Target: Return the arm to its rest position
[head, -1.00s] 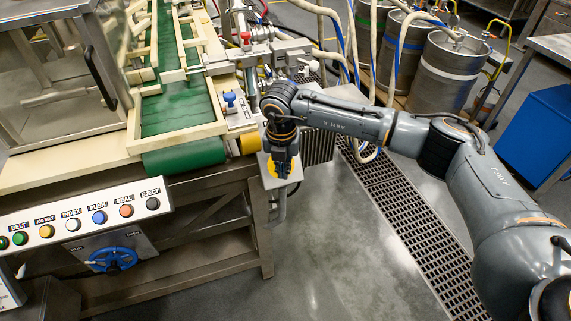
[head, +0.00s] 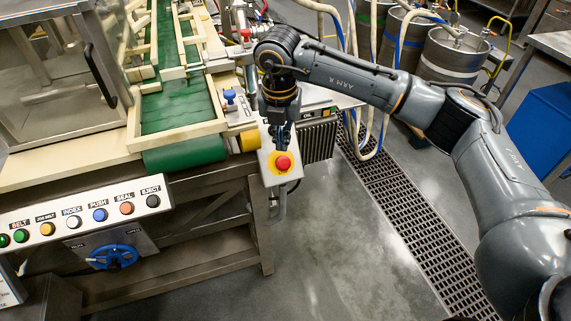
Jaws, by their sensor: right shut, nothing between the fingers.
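My right arm comes in from the right and bends down at its wrist. My right gripper (head: 281,146) points downward and is shut and empty. It is just above and behind a red emergency stop button (head: 283,163) with a yellow surround in the picture. The button sits on a grey box at the machine's right corner. I cannot tell the exact height gap between the fingertips and the box. My left gripper is not in view.
Steel kegs (head: 453,55) with hoses stand behind my right arm. A blue bin (head: 541,130) is at right. The floor (head: 345,245) ahead is clear, with a drain grate (head: 400,215).

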